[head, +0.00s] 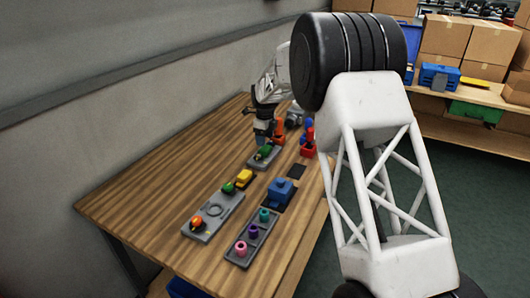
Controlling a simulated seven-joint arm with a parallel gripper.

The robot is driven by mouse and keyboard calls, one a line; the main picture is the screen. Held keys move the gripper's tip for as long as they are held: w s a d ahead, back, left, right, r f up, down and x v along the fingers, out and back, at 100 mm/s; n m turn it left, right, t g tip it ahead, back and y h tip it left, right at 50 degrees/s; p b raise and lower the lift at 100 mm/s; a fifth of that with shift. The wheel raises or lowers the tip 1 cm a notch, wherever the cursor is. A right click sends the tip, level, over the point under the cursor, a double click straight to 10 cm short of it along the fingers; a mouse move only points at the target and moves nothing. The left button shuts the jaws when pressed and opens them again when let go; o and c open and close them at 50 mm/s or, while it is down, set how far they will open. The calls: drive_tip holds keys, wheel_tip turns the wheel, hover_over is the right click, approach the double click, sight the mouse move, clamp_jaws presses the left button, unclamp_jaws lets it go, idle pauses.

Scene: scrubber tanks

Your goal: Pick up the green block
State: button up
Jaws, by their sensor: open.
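A small green block (264,152) sits on a small grey tray (258,162) towards the far part of the wooden table. My gripper (262,142) is open, pointing down just above this block. Whether the fingers are beside the block or still above it is too small to tell. A second small green piece (229,187) lies nearer, at the end of another grey tray (205,228), beside a yellow block (244,178).
An orange piece (198,224) sits on the nearer grey tray. A dark tray (238,260) holds pink, purple and teal rings. A blue block (281,192) stands behind it. Red pieces (308,149) stand right of my gripper. The table's left side (140,200) is clear.

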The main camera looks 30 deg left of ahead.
drive_tip(key=shift+f, duration=2.6)
drive_tip(key=c, duration=0.7)
drive_tip(key=shift+r, duration=0.1)
wheel_tip(320, 180, up, 10)
drive_tip(key=shift+r, duration=1.15)
idle(1.2)
wheel_tip(320, 180, up, 4)
drive_tip(key=r, duration=0.1)
hover_over(265, 148)
drive_tip(key=shift+w+f, duration=0.1)
drive_tip(key=shift+f, duration=0.15)
idle(0.7)
